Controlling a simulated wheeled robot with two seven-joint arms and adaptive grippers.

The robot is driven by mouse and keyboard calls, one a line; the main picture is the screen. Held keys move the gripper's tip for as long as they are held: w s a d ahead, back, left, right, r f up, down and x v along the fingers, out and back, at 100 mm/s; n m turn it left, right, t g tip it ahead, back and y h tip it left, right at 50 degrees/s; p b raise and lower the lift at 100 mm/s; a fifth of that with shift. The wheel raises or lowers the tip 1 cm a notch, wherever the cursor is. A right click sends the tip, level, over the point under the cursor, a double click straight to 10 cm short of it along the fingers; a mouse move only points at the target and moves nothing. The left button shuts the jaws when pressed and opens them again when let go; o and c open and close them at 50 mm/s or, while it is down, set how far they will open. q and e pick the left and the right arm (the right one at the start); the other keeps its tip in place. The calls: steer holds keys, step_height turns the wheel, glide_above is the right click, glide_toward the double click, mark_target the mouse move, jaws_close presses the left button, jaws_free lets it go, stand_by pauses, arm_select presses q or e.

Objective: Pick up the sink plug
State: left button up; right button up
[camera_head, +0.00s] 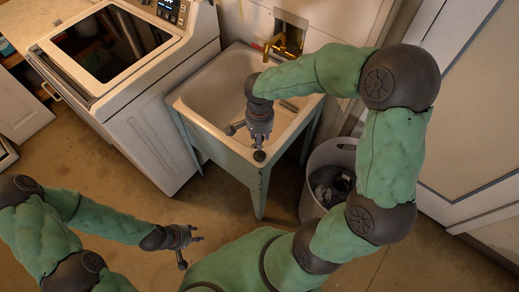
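The utility sink (193,120) is a pale basin on legs below a brass faucet (285,48). My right gripper (246,143) hangs over the front part of the sink, pointing down, with its fingers spread apart. I see nothing between them. My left gripper (191,252) is over the floor at the lower left, away from the sink, with its fingers apart and empty. I cannot make out the sink plug for certain; my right gripper and arm hide part of the basin.
A white washing machine (155,140) stands close to the left of the sink. A grey bin (312,205) with dark contents stands to the right, near my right arm. A pale door (470,110) is at the far right. Floor is clear in front of the washer.

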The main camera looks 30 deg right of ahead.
step_height(320, 180, down, 4)
steer(key=shift+f+b, duration=0.1)
steer(key=shift+b, duration=0.3)
jaws_close()
